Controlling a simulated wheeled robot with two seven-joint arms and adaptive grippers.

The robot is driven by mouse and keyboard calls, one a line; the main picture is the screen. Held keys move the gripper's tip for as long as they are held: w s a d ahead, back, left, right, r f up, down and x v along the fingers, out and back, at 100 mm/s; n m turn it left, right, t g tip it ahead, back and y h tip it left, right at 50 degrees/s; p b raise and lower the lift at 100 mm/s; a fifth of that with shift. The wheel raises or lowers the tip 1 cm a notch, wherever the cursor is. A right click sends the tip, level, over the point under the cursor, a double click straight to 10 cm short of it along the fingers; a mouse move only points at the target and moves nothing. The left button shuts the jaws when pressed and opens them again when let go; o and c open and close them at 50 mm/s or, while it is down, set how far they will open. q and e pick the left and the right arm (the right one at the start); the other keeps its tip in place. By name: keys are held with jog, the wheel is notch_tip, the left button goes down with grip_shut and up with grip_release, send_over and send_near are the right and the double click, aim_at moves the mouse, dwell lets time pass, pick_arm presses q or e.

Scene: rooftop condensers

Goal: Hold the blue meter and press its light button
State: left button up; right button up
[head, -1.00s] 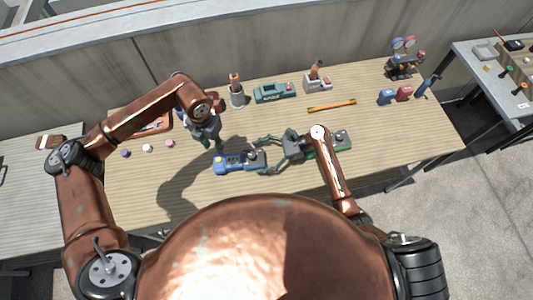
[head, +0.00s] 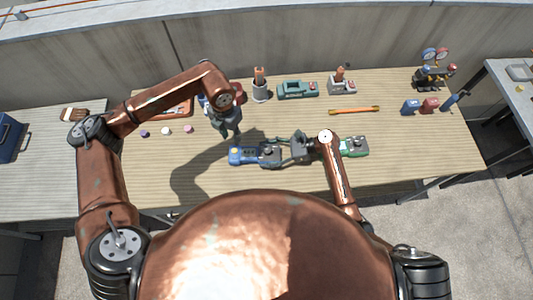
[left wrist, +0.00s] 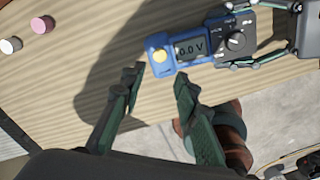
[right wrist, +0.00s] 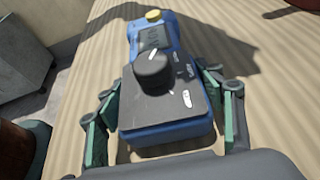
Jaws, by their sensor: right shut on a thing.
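The blue meter (head: 240,155) lies on the wooden table, with a grey dial face, a black knob and a small display. A yellow button (left wrist: 159,55) is at its end in the left wrist view, and also shows in the right wrist view (right wrist: 153,15). My right gripper (head: 279,150) is shut around the dial end of the meter, one finger on each side (right wrist: 163,115). My left gripper (left wrist: 158,78) is open and empty, its fingertips apart near the yellow-button end. In the head view it hangs above and behind the meter (head: 231,128).
A green device (head: 355,146) lies right of my right gripper. Purple, white and pink pieces (head: 166,131) lie at left, near an orange tray (head: 178,108). The table's front is clear.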

jog(key=c, duration=0.9)
pick_arm(q)
grip_shut()
pick_arm(e)
jog(key=shift+c, duration=0.2)
pick_arm(q)
jog(key=shift+f, duration=0.1)
dwell(0.7)
